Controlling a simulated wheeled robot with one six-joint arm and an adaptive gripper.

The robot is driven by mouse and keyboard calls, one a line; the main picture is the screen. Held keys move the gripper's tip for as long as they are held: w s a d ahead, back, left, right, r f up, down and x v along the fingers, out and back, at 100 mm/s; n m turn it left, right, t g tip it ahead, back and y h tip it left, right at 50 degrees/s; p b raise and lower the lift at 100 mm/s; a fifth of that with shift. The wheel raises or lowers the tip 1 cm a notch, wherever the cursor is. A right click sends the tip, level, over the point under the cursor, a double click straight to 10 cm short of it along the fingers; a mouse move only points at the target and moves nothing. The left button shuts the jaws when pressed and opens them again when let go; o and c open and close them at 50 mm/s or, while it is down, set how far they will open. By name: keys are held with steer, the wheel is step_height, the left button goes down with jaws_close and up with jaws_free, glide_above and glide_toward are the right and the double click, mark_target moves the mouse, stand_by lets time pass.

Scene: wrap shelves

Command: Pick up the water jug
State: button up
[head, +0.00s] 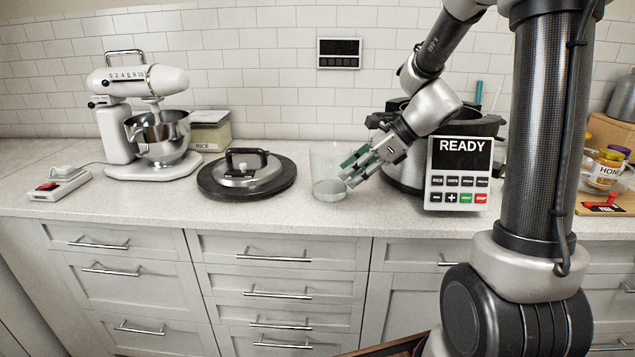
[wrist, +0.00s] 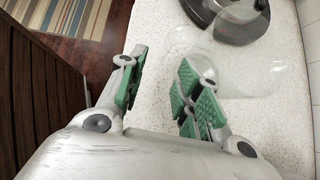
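The water jug (head: 326,160) is clear glass and stands upright on the counter, with a pale, round bottom part. In the wrist view the jug (wrist: 235,65) is a faint transparent outline ahead of my gripper and to the right. My gripper (head: 350,170) is at the jug's right side in the head view and partly overlaps its edge. In the wrist view my gripper (wrist: 162,62) is open, its green-padded fingers wide apart with bare counter between them. The right finger lies close to the jug; I cannot tell whether they touch.
A dark round lid (head: 247,175) with a handle lies left of the jug. A large cooker (head: 405,175) with a READY panel (head: 460,172) stands right of it. A stand mixer (head: 150,120) is farther left. The counter's front strip (head: 300,217) is clear.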

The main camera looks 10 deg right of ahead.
mark_target(329, 199)
steer(key=x, duration=0.8)
steer(key=shift+w+a+r, duration=0.15)
jaws_close()
